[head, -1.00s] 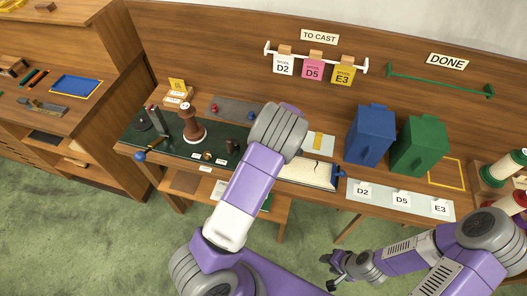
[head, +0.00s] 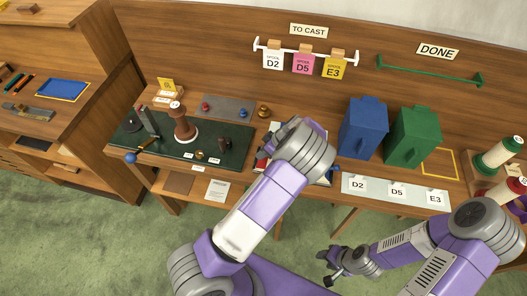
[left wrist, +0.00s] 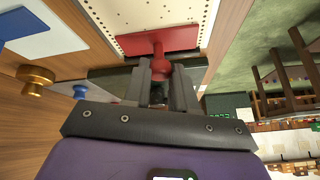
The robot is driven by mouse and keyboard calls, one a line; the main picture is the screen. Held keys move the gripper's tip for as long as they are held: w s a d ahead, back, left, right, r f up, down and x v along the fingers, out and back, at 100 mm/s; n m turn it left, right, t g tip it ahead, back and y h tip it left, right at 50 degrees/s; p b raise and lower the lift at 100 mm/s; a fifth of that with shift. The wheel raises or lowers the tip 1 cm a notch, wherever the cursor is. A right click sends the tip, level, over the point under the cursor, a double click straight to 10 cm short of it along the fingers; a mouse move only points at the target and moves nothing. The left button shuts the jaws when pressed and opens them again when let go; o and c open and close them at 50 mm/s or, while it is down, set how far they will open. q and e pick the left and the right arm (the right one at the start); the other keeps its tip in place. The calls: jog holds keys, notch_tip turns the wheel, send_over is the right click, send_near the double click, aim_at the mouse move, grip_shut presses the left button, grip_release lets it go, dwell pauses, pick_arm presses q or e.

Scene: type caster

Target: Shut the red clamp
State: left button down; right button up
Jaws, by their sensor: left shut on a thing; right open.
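The red clamp (left wrist: 165,42) shows in the left wrist view as a flat red plate with a round red knob, at the edge of a white perforated board (left wrist: 150,12). My left gripper (left wrist: 163,80) is shut on the red knob. In the head view only a small red part of the clamp (head: 262,161) shows beside my left arm. My left wrist hides the left gripper's fingers and most of the board there. My right gripper (head: 328,280) is open and empty, low in the head view, away from the bench.
Blue (head: 362,128) and green (head: 412,135) boxes stand right of my left wrist. A dark green mat (head: 160,145) with a brown spool (head: 184,125) lies left. A grey plate (head: 228,106) with small knobs lies behind. A label strip (head: 378,191) edges the bench front.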

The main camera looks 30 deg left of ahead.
pick_arm(q)
jog(key=c, duration=0.9)
grip_release()
jog(key=shift+w+d, duration=0.1)
jog(key=shift+c, duration=0.2)
jog(key=v, duration=0.7)
jog(key=shift+r, duration=0.25)
jog(key=shift+d, duration=0.1)
